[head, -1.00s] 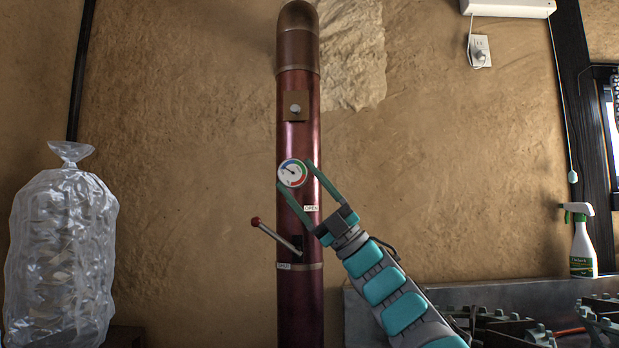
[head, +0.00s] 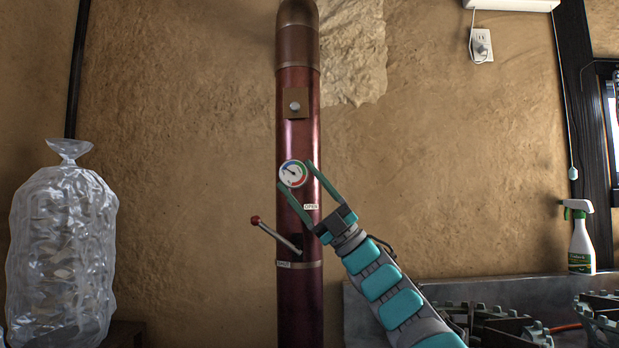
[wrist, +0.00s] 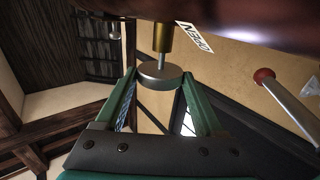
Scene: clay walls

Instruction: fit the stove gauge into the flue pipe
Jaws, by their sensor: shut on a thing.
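The stove gauge (head: 293,173) is a round dial with a white, blue, green and red face, in front of the dark red flue pipe (head: 298,120). My gripper (head: 296,174) is shut on its rim, one finger on each side. In the wrist view the gauge is a grey disc (wrist: 160,75) between the fingertips (wrist: 158,78). Its thin stem points up to a brass fitting (wrist: 163,40) by the pipe (wrist: 230,12). The stem meets the fitting's mouth, with a length still showing. How deep it sits is hidden.
A lever with a red knob (head: 256,220) sticks out left of the pipe, below the gauge. A small plate with a pale knob (head: 295,105) is above it. A clear bag (head: 62,255) stands left; a spray bottle (head: 581,240) stands right.

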